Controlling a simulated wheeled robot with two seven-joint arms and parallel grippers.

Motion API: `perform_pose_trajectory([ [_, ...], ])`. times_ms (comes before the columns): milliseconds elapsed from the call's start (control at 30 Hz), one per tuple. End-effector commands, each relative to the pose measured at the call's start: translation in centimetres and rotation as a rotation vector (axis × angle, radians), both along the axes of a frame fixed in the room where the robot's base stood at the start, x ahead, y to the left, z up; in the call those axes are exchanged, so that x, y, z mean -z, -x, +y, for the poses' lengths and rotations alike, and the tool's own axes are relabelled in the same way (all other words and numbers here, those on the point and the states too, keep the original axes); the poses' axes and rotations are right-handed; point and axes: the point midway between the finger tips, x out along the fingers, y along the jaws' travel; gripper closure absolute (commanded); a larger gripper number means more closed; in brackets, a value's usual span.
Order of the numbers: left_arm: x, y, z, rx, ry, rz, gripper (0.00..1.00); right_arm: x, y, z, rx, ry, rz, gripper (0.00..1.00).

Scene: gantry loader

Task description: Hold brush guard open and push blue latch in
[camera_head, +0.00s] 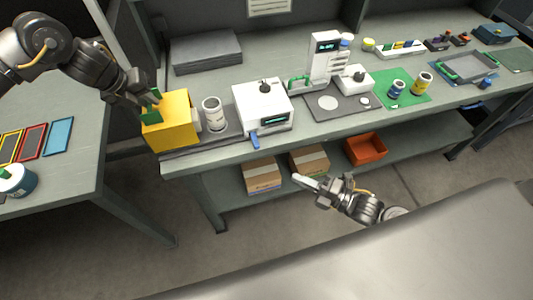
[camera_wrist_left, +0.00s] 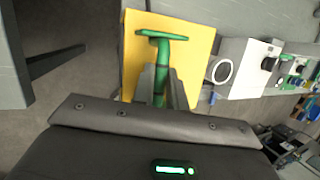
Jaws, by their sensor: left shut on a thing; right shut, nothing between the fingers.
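The yellow brush guard (camera_head: 170,122) stands at the left end of the bench with a green handle (camera_head: 152,105) on its left side. My left gripper (camera_head: 146,97) is shut on this handle. In the left wrist view the fingers (camera_wrist_left: 160,85) close around the green handle stem (camera_wrist_left: 165,60), with the yellow face (camera_wrist_left: 195,50) behind. The blue latch (camera_head: 255,140) sticks out at the lower front of the white machine (camera_head: 262,105). My right gripper (camera_head: 300,180) is shut and empty, in front of the bench below the latch, apart from everything.
A white cylinder (camera_head: 213,115) stands between guard and machine. Cardboard boxes (camera_head: 262,175) and an orange bin (camera_head: 366,149) sit on the lower shelf. A side table (camera_head: 75,110) holds coloured frames at left. Space before the bench's front edge is open.

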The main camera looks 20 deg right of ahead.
Motion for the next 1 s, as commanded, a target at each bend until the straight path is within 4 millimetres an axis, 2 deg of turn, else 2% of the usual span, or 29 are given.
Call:
perform_pose_trajectory([
  [267, -0.1, -0.1, 0.1, -0.001, -0.001, -0.003, 1.00, -0.1, -1.3, 1.1, 0.004, -0.001, -0.004, 1.00],
  [700, -0.1, -0.1, 0.1, -0.001, -0.001, -0.003, 1.00, -0.1, -7.4, 7.3, 0.003, -0.001, -0.001, 1.00],
  [800, -0.1, -0.1, 0.1, -0.001, -0.001, -0.003, 1.00, 0.0, -9.0, 7.1, 0.003, 0.002, -0.002, 1.00],
  [1000, -0.1, -0.1, 0.1, -0.001, -0.001, -0.003, 1.00, 0.1, -10.7, 7.1, 0.002, 0.001, 0.001, 1.00],
])
